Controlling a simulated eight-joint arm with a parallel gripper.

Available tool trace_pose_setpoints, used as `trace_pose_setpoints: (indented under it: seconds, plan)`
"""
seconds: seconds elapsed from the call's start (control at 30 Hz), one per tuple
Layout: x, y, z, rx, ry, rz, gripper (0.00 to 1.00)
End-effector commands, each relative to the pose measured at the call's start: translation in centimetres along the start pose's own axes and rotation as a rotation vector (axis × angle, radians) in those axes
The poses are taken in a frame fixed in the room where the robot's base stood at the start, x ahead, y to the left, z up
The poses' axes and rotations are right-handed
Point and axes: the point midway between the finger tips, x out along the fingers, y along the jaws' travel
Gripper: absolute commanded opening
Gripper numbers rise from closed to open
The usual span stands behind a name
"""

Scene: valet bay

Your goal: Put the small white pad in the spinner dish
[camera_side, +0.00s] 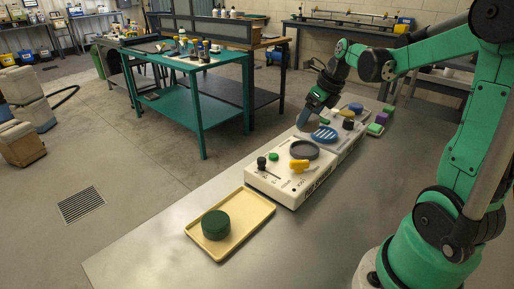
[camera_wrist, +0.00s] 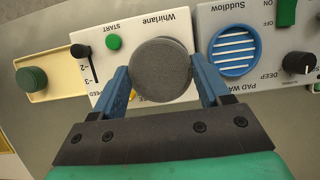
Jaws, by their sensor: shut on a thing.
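My gripper (camera_wrist: 163,82) is shut on a round grey pad (camera_wrist: 162,70), which sits between its two blue fingers. In the side view, my gripper (camera_side: 305,124) is above the machines, and the held pad is hard to make out. The spinner dish (camera_side: 303,150) is a dark round dish on the white Whirlane machine (camera_side: 277,181). In the wrist view, the held pad and fingers hide the dish. The held pad looks dark grey, not white. I cannot make out a small white pad elsewhere.
A pale yellow tray (camera_side: 250,213) holds a round green pad (camera_side: 216,225). The Suddlow pad washer (camera_wrist: 265,75) with a blue slatted dish (camera_wrist: 234,50) stands beside the spinner. A yellow lever (camera_side: 299,165) rises from the Whirlane. Several coloured items stand farther back.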

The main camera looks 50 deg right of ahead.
Motion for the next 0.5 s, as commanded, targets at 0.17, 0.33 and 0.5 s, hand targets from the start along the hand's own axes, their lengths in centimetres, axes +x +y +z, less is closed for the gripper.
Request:
trace_pose_setpoints:
  seconds: [0.17, 0.33, 0.5]
  plan:
    - [2.2, 0.0, -0.9, 0.0, 0.0, 0.0, 0.21]
    - [3.4, 0.0, -1.4, -0.001, 0.0, 0.0, 0.21]
    - [5.3, 0.0, -2.2, -0.001, 0.0, 0.0, 0.21]
